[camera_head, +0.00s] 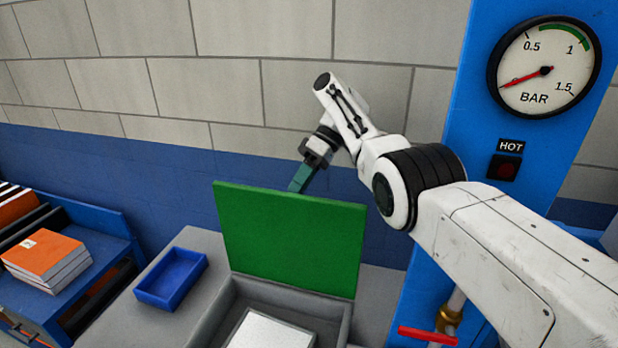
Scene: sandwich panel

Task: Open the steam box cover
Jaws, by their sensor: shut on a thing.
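The green steam box cover (291,238) stands raised, close to upright, along the back of the grey steam box (203,327). The box is open at the front, and a pale metallic block (268,333) shows inside it. My gripper (300,180) has teal fingers and is at the cover's top edge, coming down from behind it. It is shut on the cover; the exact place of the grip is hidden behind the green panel.
A blue tray (171,278) sits on the grey counter left of the box. Orange-covered books (46,255) lie on a blue shelf at far left. A blue panel with a pressure gauge (545,69), a HOT lamp (503,168) and a red valve handle (427,335) stands at right.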

